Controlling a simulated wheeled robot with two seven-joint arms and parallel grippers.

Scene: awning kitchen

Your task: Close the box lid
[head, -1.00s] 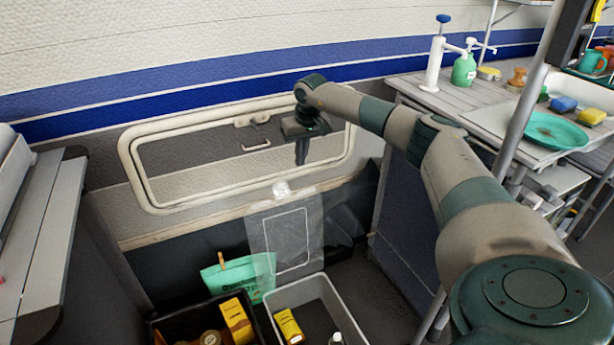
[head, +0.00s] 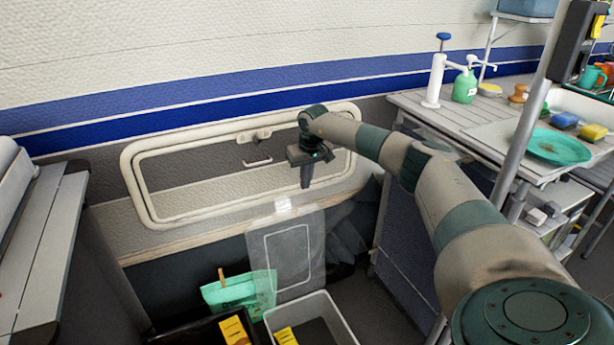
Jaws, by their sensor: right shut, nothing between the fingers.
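A light grey box (head: 346,330) stands on the floor at the bottom centre, cut off by the frame's lower edge. Its clear, see-through lid (head: 287,250) stands up open behind it, with a pale rounded outline and a white latch at its top edge. My right gripper (head: 307,184) is shut and empty, fingers pointing down. In the picture it sits just above and right of the lid's top edge, with a gap between them; depth is hard to judge. My left gripper is not in view.
A black bin (head: 190,334) with a yellow package (head: 236,331) stands left of the box. A green bag (head: 238,292) with a wooden clip is behind them. A framed wall hatch (head: 200,211) lies behind my gripper. A counter (head: 440,110) stands at right.

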